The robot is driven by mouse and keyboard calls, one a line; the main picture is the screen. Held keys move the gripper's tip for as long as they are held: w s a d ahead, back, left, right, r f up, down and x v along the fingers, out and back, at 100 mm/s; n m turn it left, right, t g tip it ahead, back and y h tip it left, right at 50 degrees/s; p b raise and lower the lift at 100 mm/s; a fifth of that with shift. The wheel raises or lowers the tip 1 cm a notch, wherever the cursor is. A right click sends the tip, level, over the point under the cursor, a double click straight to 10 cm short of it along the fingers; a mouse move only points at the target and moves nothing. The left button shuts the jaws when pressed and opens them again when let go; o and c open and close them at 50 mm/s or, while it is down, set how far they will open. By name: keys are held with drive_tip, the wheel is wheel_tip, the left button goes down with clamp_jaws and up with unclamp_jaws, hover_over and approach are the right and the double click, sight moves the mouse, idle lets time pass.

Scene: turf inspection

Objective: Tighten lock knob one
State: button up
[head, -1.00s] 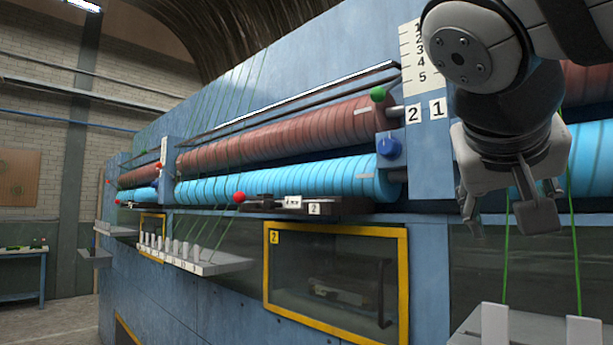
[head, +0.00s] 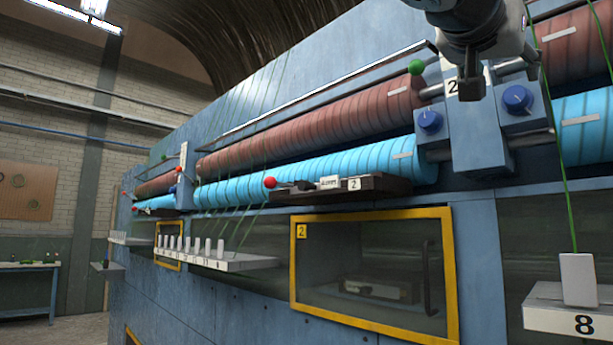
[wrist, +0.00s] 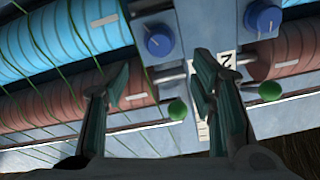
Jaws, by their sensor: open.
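Two blue knobs sit on the post between the rollers: a right one (head: 517,99) and a left one (head: 430,121) in the head view. A number plate "2" (head: 453,86) is beside the left one; no "1" plate is readable now. My gripper (head: 498,80) is open and empty in front of the post, above the right blue knob. The wrist view is turned over: the right blue knob (wrist: 158,40) shows beyond and between the spread fingers of my gripper (wrist: 163,80), apart from them. The left blue knob (wrist: 263,18) and green ball knobs (wrist: 178,110) (wrist: 270,91) also show.
Brown and blue rollers (head: 320,125) (head: 310,165) run along the machine. A red ball lever (head: 270,183) and a yellow-framed window (head: 372,215) are to the left. A ledge marked 8 (head: 570,322) juts out low right, with a green cord rising from it.

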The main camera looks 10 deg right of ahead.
sight(514, 94)
drive_tip(key=p+x, duration=0.1)
drive_tip(key=x, duration=0.7)
drive_tip(key=shift+w+d, duration=0.15)
drive_tip(key=shift+d, duration=0.05)
drive_tip(key=c, duration=1.1)
